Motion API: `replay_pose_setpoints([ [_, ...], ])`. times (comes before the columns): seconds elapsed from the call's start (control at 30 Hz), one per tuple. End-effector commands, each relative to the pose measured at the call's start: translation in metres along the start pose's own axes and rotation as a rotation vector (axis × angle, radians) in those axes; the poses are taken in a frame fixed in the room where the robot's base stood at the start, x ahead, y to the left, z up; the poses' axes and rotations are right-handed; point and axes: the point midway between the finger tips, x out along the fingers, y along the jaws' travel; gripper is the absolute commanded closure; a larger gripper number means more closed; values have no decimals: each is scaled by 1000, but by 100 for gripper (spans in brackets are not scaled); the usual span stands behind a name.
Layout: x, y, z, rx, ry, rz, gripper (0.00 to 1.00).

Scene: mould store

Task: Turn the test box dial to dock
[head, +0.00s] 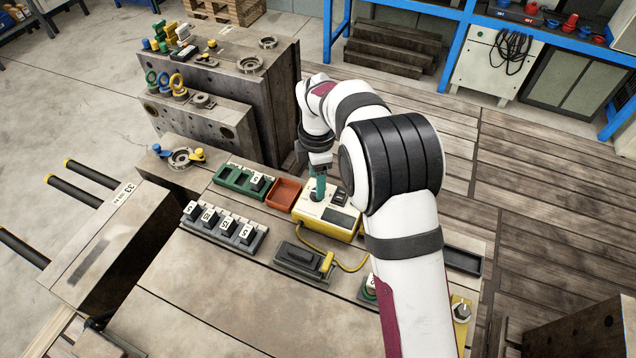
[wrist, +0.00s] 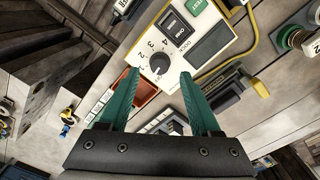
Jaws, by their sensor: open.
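The test box (head: 322,214) is white on top with yellow sides and stands on the bench below my gripper (head: 318,188). In the wrist view the test box (wrist: 201,20) shows its dark round dial (wrist: 160,64), with numbers from 1 to 4 around it and the word DOCK nearby. A pale mark shows on the dial, but its exact setting is too small to tell. My gripper (wrist: 160,73) is open, with its teal fingers apart and the dial between and beyond their tips in the picture. In the head view the fingers partly hide the dial; contact cannot be told.
A green tray (head: 230,180) and a red tray (head: 284,193) lie left of the box. A rack of numbered blocks (head: 222,229) and a dark grey block (head: 305,258) with a yellow plug are in front. A yellow cable (head: 352,268) loops nearby. Tall steel moulds (head: 262,100) stand behind.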

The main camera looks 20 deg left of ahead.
Motion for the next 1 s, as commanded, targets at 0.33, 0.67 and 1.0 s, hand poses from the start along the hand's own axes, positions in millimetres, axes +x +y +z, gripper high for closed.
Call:
replay_pose_setpoints([
  [0.33, 34, 0, 0, 1, 0, 1, 36],
  [0.67, 34, 0, 0, 2, 0, 1, 56],
  [1.0, 34, 0, 0, 2, 0, 1, 100],
])
